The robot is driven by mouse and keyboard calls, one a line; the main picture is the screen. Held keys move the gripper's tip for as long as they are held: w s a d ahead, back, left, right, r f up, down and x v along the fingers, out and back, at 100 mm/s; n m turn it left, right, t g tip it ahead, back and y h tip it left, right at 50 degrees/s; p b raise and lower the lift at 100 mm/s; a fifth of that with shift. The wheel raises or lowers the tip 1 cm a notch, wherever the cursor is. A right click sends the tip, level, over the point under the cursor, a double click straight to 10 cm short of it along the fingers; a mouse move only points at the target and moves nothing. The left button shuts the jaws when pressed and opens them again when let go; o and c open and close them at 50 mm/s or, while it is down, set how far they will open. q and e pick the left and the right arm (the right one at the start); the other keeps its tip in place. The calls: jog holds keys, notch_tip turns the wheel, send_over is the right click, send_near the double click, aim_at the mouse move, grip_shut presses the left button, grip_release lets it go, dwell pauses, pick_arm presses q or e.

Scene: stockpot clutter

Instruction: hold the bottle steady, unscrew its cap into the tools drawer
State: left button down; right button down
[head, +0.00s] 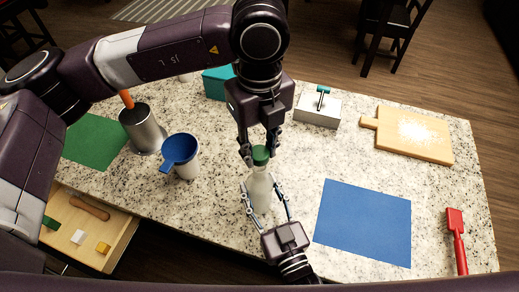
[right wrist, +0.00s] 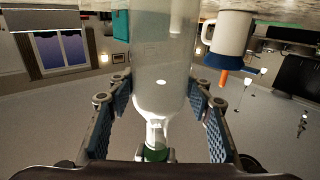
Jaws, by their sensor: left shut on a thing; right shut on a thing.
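A pale translucent bottle (head: 260,190) with a green cap (head: 261,155) stands upright on the counter. My left gripper (head: 260,152) comes from above and is shut on the cap. My right gripper (head: 263,193) is shut on the bottle's body from the front. In the right wrist view the bottle (right wrist: 163,65) appears upside down between my blue-padded fingers, its green cap (right wrist: 155,154) at the bottom. The cap is on the bottle's neck. An open wooden drawer (head: 117,240) at the lower left holds a brown-handled thing and small green, white and yellow pieces.
A blue funnel on a white mug (head: 187,168) and a metal pot (head: 140,128) stand left of the bottle. A blue mat (head: 363,222) and red tool (head: 457,240) lie right. A box with a lever (head: 318,110) and cutting board (head: 415,135) are behind.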

aim_at(259, 152)
pick_arm(q)
jog(key=shift+r, duration=0.15)
jog(key=shift+r, duration=1.9)
pick_arm(e)
jog(key=c, duration=0.9)
grip_release()
jog(key=shift+s, duration=0.1)
jog(key=v, duration=1.2)
